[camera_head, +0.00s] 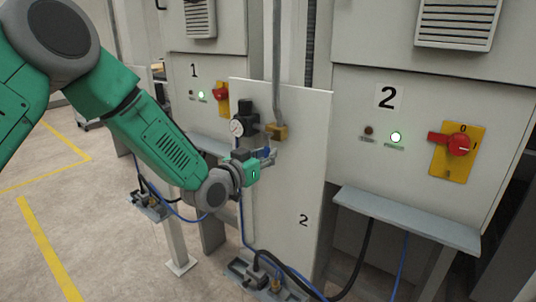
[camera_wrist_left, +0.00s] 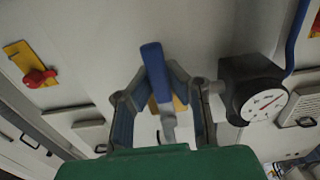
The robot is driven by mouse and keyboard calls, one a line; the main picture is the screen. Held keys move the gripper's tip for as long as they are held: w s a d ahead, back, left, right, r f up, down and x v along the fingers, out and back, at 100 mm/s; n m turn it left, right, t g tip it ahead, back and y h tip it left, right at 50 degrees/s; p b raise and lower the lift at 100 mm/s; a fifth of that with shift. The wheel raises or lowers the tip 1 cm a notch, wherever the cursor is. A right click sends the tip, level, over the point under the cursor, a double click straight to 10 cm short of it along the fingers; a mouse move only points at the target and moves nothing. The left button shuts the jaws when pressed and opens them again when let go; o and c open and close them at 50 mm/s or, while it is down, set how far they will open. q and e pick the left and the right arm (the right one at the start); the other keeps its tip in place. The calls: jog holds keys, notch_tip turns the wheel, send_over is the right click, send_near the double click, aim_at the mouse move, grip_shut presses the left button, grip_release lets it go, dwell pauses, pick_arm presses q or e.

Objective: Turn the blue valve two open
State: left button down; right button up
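The blue valve handle (camera_wrist_left: 155,72) shows in the left wrist view as a blue lever on a grey stem, standing out from the pale panel. In the head view the valve (camera_head: 265,152) is a small blue patch below the brass fitting, largely covered by my gripper. My left gripper (camera_head: 268,157) is at the valve. In the wrist view its two fingers (camera_wrist_left: 160,82) are spread, one on each side of the blue lever, with the lever between the fingertips. I cannot tell whether either finger touches it. My right gripper is in neither view.
A black regulator with a round gauge (camera_head: 237,127) sits close beside the valve, and a grey pipe (camera_head: 277,60) drops to the brass fitting (camera_head: 277,131). A red rotary switch (camera_head: 458,145) and lit green lamp are on cabinet 2. A grey ledge (camera_head: 408,219) juts out below.

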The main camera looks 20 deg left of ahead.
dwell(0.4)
pick_arm(q)
jog(key=d+r+n+b, duration=0.2)
jog(key=n+b, duration=0.1)
jog(key=n, duration=0.6)
jog(key=s+d+r+n+b, duration=0.1)
jog(key=d+r+n+b, duration=0.1)
jog(key=n, duration=0.7)
jog(key=shift+s+d+r+b, duration=0.15)
jog(key=shift+s+b, duration=0.15)
jog(key=shift+b, duration=0.3)
jog(key=c, duration=1.5)
grip_release()
jog(key=shift+r, duration=0.1)
jog(key=shift+a, duration=0.2)
